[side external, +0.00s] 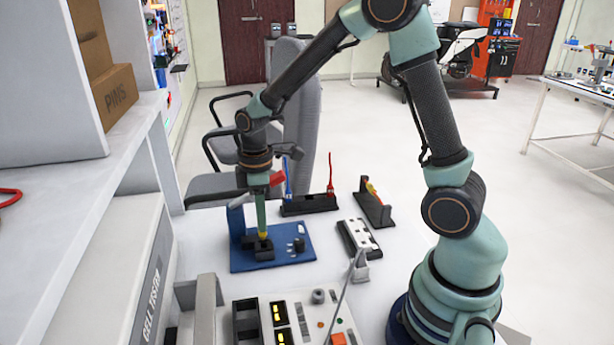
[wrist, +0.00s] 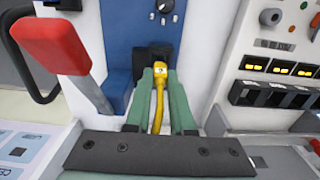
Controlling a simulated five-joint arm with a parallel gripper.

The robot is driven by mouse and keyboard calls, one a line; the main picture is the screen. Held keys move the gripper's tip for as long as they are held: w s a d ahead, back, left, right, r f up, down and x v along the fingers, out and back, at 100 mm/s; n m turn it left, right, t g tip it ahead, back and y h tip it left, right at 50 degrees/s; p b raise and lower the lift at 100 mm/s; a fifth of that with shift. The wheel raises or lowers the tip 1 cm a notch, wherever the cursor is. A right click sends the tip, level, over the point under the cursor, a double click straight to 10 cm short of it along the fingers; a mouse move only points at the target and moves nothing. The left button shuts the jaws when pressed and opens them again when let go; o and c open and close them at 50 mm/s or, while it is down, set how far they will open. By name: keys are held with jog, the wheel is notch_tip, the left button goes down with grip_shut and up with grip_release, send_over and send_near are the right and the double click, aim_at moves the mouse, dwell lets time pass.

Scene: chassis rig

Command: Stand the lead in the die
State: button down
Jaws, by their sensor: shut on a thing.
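My gripper (side external: 263,222) points straight down over the blue plate (side external: 277,266). In the wrist view my gripper (wrist: 160,74) has its green fingers shut on the yellow lead (wrist: 158,100), one on each side of its head. The yellow lead (side external: 264,235) stands roughly upright in the side view, its lower end at a black block (side external: 264,253) on the plate, apparently the die. The block (wrist: 150,53) also shows just beyond the yellow head in the wrist view. The fingers and lead hide the contact, so I cannot tell whether the lead is seated.
A red-handled lever (wrist: 50,42) stands close beside my gripper. A black knob (side external: 299,244) sits on the plate's right. Black racks (side external: 310,204) with blue and red tools stand behind. A control box (side external: 300,317) is in front. Some white table is clear around the plate.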

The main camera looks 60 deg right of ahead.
aim_at(263, 235)
jog(key=shift+f, duration=1.55)
dwell(0.4)
jog(key=c, duration=0.7)
grip_release()
notch_tip(263, 235, up, 12)
jog(key=shift+r, duration=0.1)
jog(key=s+r+m+t, duration=0.5)
jog(key=s+r+m, duration=0.1)
jog(key=s+m, duration=0.3)
jog(key=shift+s+a+r+t, duration=0.25)
jog(key=shift+s+a+t, duration=0.1)
jog(key=shift+s, duration=0.35)
